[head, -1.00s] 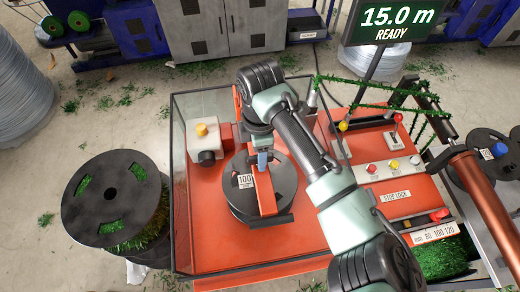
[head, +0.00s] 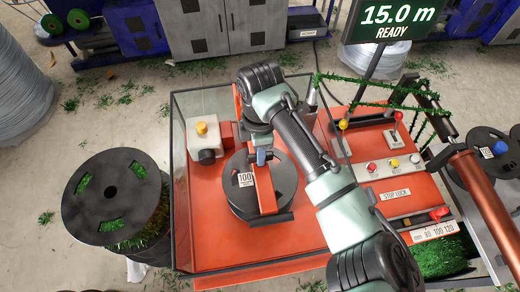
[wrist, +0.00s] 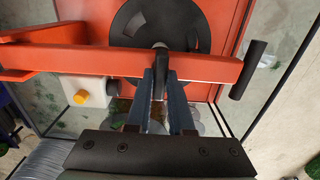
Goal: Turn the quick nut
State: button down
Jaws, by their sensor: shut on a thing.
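The quick nut (wrist: 161,62) shows in the wrist view as a dark piece at the orange arm, over the middle of the black reel disc (wrist: 195,18). My gripper (wrist: 161,88) has its two blue-grey fingers closed on either side of it. In the head view my gripper (head: 262,158) points down at the centre of the black reel disc (head: 283,178), and the nut is mostly hidden behind the fingers and wrist. The orange arm (head: 268,198) lies across the disc, with a dark handle (wrist: 249,70) at its end in the wrist view.
Clear guard panels (head: 178,205) surround the orange machine bed (head: 215,235). A white box with a yellow button (head: 201,128) stands near the disc. A control panel (head: 395,175) with buttons and levers is at right. A black spool (head: 100,195) stands outside at left.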

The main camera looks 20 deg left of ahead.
jog(key=shift+m, duration=0.3)
jog(key=m+p, duration=0.3)
jog(key=m, duration=0.2)
jog(key=shift+r+m+p, duration=0.1)
jog(key=shift+m+p, duration=0.2)
jog(key=m+p, duration=0.3)
jog(key=m, duration=0.3)
jog(key=m+p, duration=0.2)
jog(key=m, duration=0.3)
jog(key=shift+m+p, duration=0.4)
jog(key=m+p, duration=0.1)
jog(key=m, duration=0.5)
jog(key=shift+p, duration=0.3)
jog(key=c, duration=0.8)
grip_release()
